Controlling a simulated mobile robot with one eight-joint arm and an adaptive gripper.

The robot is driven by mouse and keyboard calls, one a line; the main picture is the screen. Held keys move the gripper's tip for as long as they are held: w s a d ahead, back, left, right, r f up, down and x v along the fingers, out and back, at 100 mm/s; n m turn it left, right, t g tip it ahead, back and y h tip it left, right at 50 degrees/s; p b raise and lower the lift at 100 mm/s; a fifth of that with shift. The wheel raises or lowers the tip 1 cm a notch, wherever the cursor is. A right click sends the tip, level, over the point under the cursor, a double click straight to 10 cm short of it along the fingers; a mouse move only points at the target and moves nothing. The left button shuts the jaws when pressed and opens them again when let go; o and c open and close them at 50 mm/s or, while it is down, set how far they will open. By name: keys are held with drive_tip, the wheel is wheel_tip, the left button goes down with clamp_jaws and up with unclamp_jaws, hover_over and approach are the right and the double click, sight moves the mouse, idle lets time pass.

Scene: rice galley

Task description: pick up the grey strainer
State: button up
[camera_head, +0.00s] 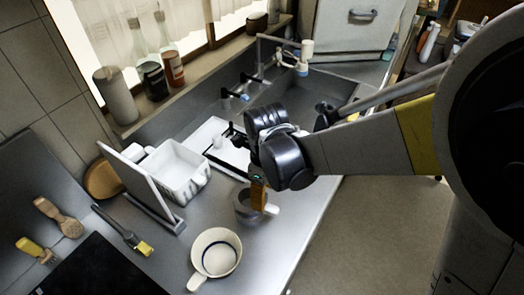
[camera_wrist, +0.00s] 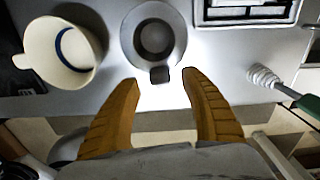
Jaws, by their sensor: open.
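The grey strainer (camera_head: 242,207) stands on the grey counter, right behind the orange fingers in the head view, which partly cover it. In the wrist view the strainer (camera_wrist: 138,40) is a round grey bowl with a wide rim and a dark centre. Its short dark handle (camera_wrist: 160,75) points toward me. My gripper (camera_head: 259,198) is open. In the wrist view its two orange fingertips (camera_wrist: 159,82) are on either side of the handle's end, with a gap on both sides. Nothing is held. The exact height of the fingers above the counter is unclear.
A cream cup (camera_head: 216,240) stands close to the strainer. A green-handled brush (camera_wrist: 265,77) is at right. The counter's edge is near.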

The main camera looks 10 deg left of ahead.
drive_tip(key=shift+f, duration=0.65)
drive_tip(key=shift+r, duration=0.1)
clamp_jaws()
drive_tip(key=shift+r, duration=0.1)
wheel_tip(320, 180, up, 4)
drive_tip(key=shift+r+p, duration=0.25)
drive_tip(key=shift+p, duration=0.7)
drive_tip(key=d+r+p, duration=0.2)
drive_tip(key=d+r, duration=0.4)
drive_tip(key=d, duration=0.5)
drive_tip(key=shift+s+d+r+p, duration=0.15)
drive_tip(key=shift+s+d+p, duration=0.15)
drive_tip(key=shift+d+p, duration=0.1)
